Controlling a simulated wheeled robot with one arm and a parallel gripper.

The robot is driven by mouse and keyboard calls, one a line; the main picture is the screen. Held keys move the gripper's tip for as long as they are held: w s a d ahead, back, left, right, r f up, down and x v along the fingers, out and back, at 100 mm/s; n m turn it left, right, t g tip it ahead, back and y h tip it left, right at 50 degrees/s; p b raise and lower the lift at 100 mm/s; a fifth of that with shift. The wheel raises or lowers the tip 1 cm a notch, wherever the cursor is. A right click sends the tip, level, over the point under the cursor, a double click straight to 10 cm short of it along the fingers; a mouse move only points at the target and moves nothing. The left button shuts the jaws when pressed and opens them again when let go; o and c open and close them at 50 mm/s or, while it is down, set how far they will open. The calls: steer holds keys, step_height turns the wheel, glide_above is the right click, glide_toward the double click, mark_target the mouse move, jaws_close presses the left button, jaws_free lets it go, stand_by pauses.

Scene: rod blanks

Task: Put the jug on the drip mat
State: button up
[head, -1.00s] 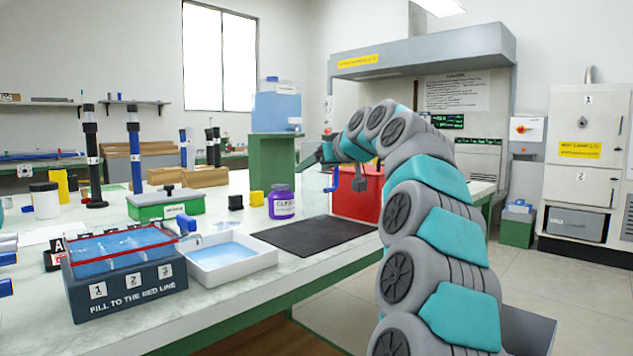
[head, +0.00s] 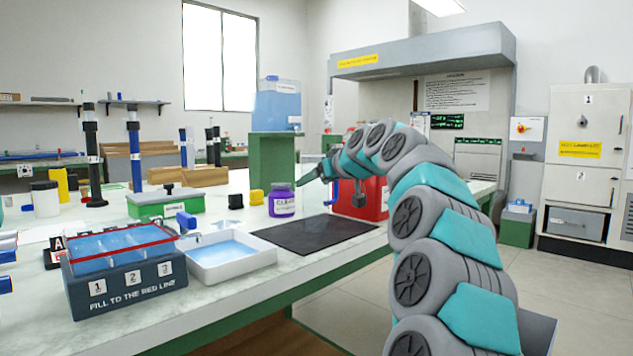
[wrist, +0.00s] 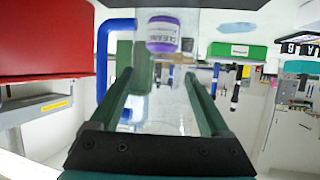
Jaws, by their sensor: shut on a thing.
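The jug is clear and hard to make out; its blue handle (head: 335,192) shows in the head view and at the left in the wrist view (wrist: 103,60). My gripper (head: 314,173) is shut on the jug, whose see-through body lies between the dark green fingers (wrist: 160,85) in the wrist view. The jug appears held above the far right part of the black drip mat (head: 315,232) or just behind it; I cannot tell its exact height. The mat lies flat and empty near the bench's front edge.
A purple-labelled cleaner bottle (head: 282,200) stands just behind the mat, close to the jug. A red container (head: 372,200) stands right of it. A white tray (head: 232,262) of blue liquid is left of the mat, beside a three-part trough (head: 125,285).

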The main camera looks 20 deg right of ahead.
steer(key=o, duration=1.5)
steer(key=shift+o, duration=0.2)
steer(key=v, duration=1.2)
